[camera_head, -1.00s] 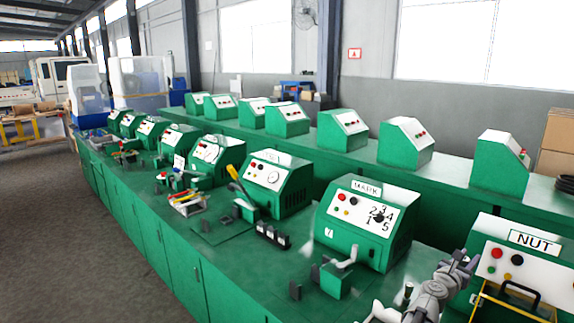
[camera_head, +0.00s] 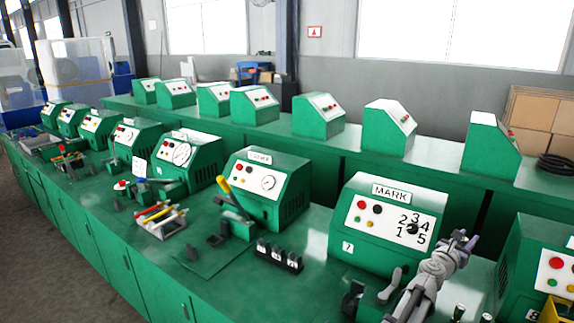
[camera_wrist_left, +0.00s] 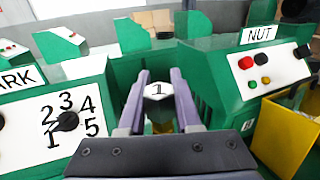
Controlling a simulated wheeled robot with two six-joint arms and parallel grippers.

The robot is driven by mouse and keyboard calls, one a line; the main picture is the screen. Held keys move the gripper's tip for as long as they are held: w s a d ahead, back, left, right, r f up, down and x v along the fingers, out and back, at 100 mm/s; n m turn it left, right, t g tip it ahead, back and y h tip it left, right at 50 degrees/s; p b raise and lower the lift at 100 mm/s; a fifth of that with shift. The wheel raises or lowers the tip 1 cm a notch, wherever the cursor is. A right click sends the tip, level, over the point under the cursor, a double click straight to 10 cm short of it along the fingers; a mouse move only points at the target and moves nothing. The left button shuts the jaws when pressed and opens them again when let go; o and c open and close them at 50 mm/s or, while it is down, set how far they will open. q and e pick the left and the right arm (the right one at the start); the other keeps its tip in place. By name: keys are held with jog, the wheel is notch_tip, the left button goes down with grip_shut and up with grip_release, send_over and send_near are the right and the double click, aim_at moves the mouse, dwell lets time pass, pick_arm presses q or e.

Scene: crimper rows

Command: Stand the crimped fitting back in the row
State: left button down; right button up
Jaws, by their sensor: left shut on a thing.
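My left gripper (camera_head: 462,242) is raised at the lower right of the head view, in front of the gap between the MARK machine (camera_head: 388,222) and the machine at the right edge. In the wrist view its purple-grey fingers (camera_wrist_left: 158,95) are shut on the fitting (camera_wrist_left: 158,91), whose pale end facing the camera bears a "1". In the head view the fitting is too small to make out clearly. A black rack (camera_head: 279,257) with several small fittings in a row stands on the bench, left of the MARK machine. My right gripper is not in view.
The NUT machine (camera_wrist_left: 268,75) and a yellow bin (camera_wrist_left: 285,137) are to the right in the wrist view. A yellow-handled crimper (camera_head: 235,208) stands behind the rack, to its left. Green bench (camera_head: 240,297) is bare in front of the rack.

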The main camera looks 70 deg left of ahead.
pick_arm(q)
notch_tip(320, 180, down, 13)
jog(key=s+a+m+h+b, duration=0.1)
jog(key=b, duration=1.2)
jog(key=shift+s+f+h, duration=0.15)
jog(key=shift+s+h, duration=0.05)
jog(key=shift+h, duration=0.1)
jog(key=shift+a, duration=0.1)
notch_tip(320, 180, down, 6)
jog(key=b, duration=0.6)
jog(key=shift+f, duration=0.15)
jog(key=shift+b, duration=0.35)
notch_tip(320, 180, down, 4)
jog(key=b, duration=0.3)
jog(key=shift+r, duration=0.2)
